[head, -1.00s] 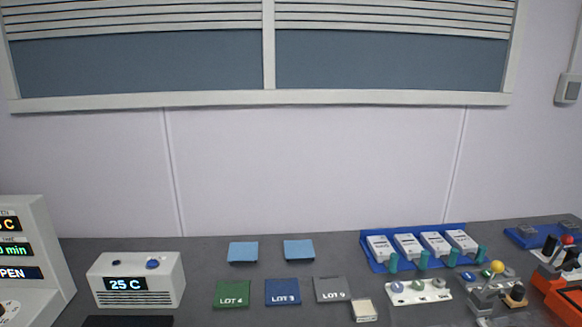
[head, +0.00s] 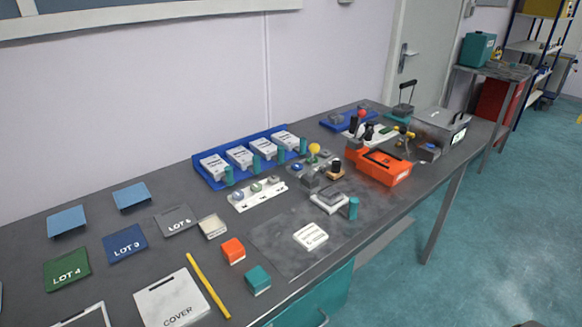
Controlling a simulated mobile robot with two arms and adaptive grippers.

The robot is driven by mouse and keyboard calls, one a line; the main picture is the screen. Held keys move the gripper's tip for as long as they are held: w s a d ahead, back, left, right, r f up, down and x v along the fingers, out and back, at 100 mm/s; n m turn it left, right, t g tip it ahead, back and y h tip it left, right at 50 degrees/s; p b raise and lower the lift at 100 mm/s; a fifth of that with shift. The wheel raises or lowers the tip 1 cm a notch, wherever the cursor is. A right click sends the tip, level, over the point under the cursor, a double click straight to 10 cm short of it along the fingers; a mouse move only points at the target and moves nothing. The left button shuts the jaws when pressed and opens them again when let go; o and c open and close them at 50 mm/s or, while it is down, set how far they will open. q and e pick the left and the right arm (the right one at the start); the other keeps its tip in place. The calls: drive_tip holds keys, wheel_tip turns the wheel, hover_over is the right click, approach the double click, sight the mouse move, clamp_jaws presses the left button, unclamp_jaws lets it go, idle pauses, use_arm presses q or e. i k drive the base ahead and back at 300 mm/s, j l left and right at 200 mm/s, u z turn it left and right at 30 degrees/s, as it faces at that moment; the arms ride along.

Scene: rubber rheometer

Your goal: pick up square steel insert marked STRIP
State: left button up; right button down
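No marking that reads STRIP can be made out in the head view, so I cannot tell which piece is the square steel insert. Several pale labelled blocks stand in a row in a blue rack (head: 199,174) along the wall; their print is too small to read. A pale square piece with small print (head: 311,235) lies on the dark mat (head: 275,248). A grey-white square block (head: 328,202) sits behind it, beside a teal cylinder (head: 353,208). Neither of my grippers is in view.
Green, blue and grey LOT cards (head: 67,270), a COVER plate (head: 172,298), a yellow stick (head: 207,286), an orange cube (head: 233,250) and a teal cube (head: 257,280) occupy the near bench. An orange box (head: 385,169) and a grey case (head: 440,126) stand farther along. Floor is clear at right.

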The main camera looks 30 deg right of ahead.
sight(330, 195)
drive_tip(key=l+z, duration=0.1)
drive_tip(key=z, duration=1.1)
drive_tip(key=i+j, duration=0.05)
